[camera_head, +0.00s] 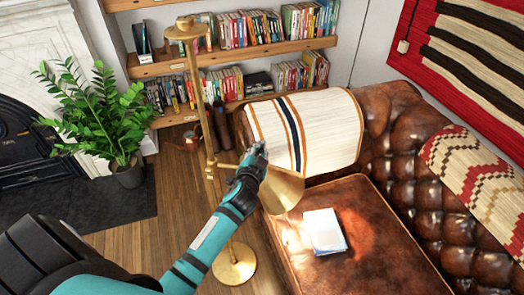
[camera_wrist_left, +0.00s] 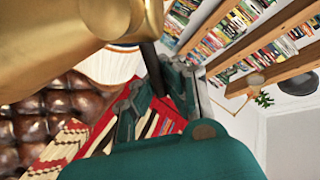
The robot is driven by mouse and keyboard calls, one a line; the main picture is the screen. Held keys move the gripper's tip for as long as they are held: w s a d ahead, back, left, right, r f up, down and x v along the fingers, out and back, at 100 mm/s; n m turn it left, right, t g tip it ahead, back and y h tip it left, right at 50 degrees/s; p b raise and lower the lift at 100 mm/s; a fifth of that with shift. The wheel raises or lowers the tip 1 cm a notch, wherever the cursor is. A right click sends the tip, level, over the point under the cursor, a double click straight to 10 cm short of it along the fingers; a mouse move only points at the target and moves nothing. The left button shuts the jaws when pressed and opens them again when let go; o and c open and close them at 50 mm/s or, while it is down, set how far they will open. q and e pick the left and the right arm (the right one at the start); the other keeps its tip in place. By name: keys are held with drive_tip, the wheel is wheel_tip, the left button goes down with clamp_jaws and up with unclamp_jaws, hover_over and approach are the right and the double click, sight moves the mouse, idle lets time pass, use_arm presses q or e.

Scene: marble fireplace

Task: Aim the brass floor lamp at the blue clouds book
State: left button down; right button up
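The brass floor lamp (camera_head: 207,135) stands on a round base (camera_head: 234,264). Its conical shade (camera_head: 284,190) hangs over the sofa's near edge and opens down and right. The light blue and white book (camera_head: 325,231) lies on the brown leather seat in a warm patch of light. My left gripper (camera_head: 256,158) is at the shade's upper left side. In the left wrist view, brass lamp parts (camera_wrist_left: 60,45) fill the upper left, and the fingers close in around a dark rod (camera_wrist_left: 152,68) beside them. The exact contact is partly hidden. My right gripper is out of view.
The leather sofa (camera_head: 405,150) fills the right, with a striped throw (camera_head: 325,128) and a patterned throw (camera_head: 470,175). Bookshelves (camera_head: 235,55) line the back wall. A potted plant (camera_head: 105,125) and dark fireplace (camera_head: 30,145) stand left. Wooden floor (camera_head: 180,200) lies between.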

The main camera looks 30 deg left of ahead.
use_arm(q)
drive_tip(key=shift+a+f, duration=0.15)
drive_tip(key=c, duration=1.4)
unclamp_jaws()
drive_tip(key=shift+s, duration=0.15)
drive_tip(key=shift+c, duration=0.2)
drive_tip(key=shift+o, duration=0.4)
drive_tip(key=v, duration=1.2)
drive_tip(key=shift+r, duration=0.25)
